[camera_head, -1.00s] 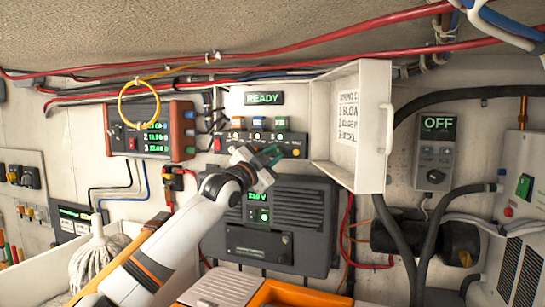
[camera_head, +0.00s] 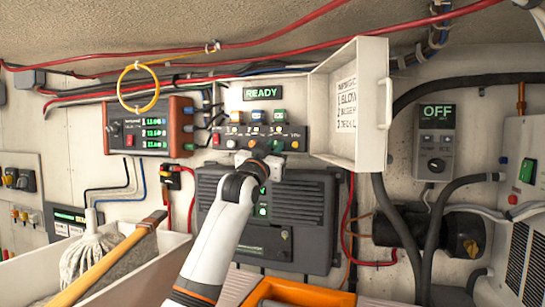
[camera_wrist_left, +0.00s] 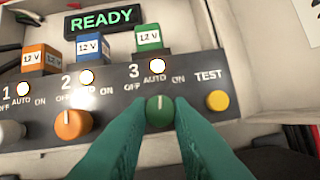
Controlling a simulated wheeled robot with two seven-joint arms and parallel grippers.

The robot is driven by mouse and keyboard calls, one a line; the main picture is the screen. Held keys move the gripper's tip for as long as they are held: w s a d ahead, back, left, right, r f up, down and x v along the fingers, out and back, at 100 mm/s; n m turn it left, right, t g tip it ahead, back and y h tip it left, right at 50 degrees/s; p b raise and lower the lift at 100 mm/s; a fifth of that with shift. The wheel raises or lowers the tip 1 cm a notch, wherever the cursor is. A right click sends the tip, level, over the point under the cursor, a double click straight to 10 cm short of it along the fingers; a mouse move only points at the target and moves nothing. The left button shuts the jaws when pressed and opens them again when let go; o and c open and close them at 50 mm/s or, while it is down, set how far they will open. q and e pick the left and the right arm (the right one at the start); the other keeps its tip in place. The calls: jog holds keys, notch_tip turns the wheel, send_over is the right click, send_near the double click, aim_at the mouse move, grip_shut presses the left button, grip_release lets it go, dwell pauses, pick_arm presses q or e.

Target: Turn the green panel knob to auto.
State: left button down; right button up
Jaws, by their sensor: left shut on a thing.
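The green knob (camera_wrist_left: 160,110) is the third knob on the dark panel (camera_wrist_left: 205,75). In the left wrist view its white pointer line stands nearly upright, towards the AUTO mark between OFF and ON. The teal fingers of my left gripper (camera_wrist_left: 160,125) are shut on the knob, one on each side. In the head view my left gripper (camera_head: 270,158) is at the lower edge of the panel (camera_head: 229,131) and largely hides the knob. My right gripper is in neither view.
An orange knob (camera_wrist_left: 73,125) and a yellow TEST button (camera_wrist_left: 218,100) flank the green knob. A READY display (camera_head: 263,93) is above the panel. An open white door (camera_head: 346,105) stands out at its right. A dark unit (camera_head: 305,215) is below.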

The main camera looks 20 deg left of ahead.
pick_arm(q)
jog(key=shift+f+n+y, duration=0.15)
jog(key=shift+n+y, duration=0.65)
jog(key=shift+n, duration=0.4)
jog(key=shift+d, duration=0.1)
jog(key=c, duration=1.3)
grip_release()
jog(key=shift+s+b, duration=0.1)
jog(key=shift+b, duration=0.2)
jog(key=b+v, duration=0.5)
jog(key=v, duration=0.6)
jog(key=shift+s+f, duration=0.2)
jog(key=shift+s, duration=0.1)
